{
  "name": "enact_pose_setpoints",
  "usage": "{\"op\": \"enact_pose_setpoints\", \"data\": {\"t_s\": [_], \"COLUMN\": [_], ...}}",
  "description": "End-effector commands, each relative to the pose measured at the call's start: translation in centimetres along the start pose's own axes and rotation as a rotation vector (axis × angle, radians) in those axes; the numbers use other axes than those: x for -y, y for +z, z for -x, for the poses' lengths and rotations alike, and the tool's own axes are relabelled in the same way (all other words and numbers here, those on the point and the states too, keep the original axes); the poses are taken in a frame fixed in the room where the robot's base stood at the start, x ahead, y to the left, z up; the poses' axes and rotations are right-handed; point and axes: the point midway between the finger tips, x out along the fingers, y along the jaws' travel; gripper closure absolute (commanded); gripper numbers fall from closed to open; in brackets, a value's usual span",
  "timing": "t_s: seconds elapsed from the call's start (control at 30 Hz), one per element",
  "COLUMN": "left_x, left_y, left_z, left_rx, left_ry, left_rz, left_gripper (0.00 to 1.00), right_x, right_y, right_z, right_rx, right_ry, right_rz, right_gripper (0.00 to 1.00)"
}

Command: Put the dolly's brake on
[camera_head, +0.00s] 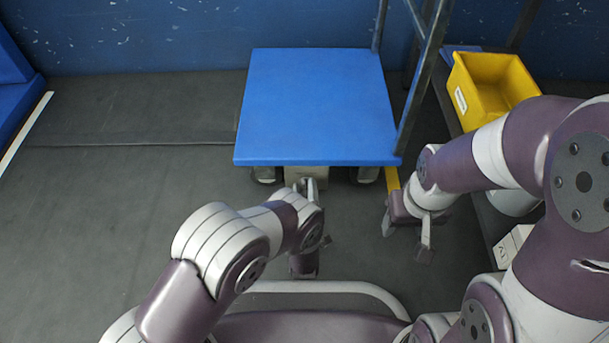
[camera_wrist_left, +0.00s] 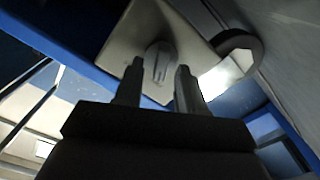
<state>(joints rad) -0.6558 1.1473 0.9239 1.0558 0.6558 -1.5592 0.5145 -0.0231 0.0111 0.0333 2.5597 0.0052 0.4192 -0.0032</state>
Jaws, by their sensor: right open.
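The dolly's blue deck (camera_head: 315,105) stands in the middle, near the back wall. A beige plate or box (camera_head: 292,177) sits under its front edge between two casters (camera_head: 264,174). In the left wrist view the beige plate (camera_wrist_left: 135,40) carries a rounded grey knob with a ridge (camera_wrist_left: 161,62), perhaps the brake control. My left gripper (camera_head: 309,185) is at the dolly's front edge, pointing at the plate. Its fingers (camera_wrist_left: 157,82) stand apart, with the knob showing between their tips; contact cannot be told. My right gripper (camera_head: 406,236) is open and empty, right of the dolly's front.
A yellow bin (camera_head: 490,88) stands on a shelf at the right, with metal uprights (camera_head: 425,70) beside the dolly. White boxes (camera_head: 510,248) lie lower on the right. The grey floor (camera_head: 120,190) to the left is clear. A caster (camera_wrist_left: 238,58) shows beside the plate.

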Motion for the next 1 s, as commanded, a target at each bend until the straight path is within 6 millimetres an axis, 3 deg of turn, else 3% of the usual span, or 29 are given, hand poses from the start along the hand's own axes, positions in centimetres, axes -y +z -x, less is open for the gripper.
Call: {"op": "enact_pose_setpoints", "data": {"t_s": [0.23, 0.3, 0.37, 0.73, 1.0], "left_x": [0.00, 0.00, 0.00, -0.06, -0.26], "left_y": [0.01, 0.00, 0.00, -0.05, -0.10], "left_z": [0.06, 0.05, 0.05, 0.04, 0.07], "left_rx": [0.000, 0.000, 0.000, 0.000, 0.001], "left_ry": [0.000, 0.000, 0.000, 0.000, 0.000], "left_rz": [0.000, 0.000, 0.000, -0.032, -0.192], "left_gripper": [0.61, 0.83, 1.00, 1.00, 1.00], "right_x": [0.00, 0.00, 0.00, 0.00, 0.00], "right_y": [0.03, 0.02, 0.02, -0.01, -0.10], "right_z": [0.00, 0.00, 0.00, 0.20, 0.94], "right_rx": [0.000, 0.000, 0.000, 0.000, 0.000], "right_ry": [0.000, 0.000, 0.000, 0.000, 0.000], "right_rz": [0.000, 0.000, 0.000, 0.000, 0.000], "right_gripper": [0.45, 0.45, 0.45, 0.45, 0.45]}}
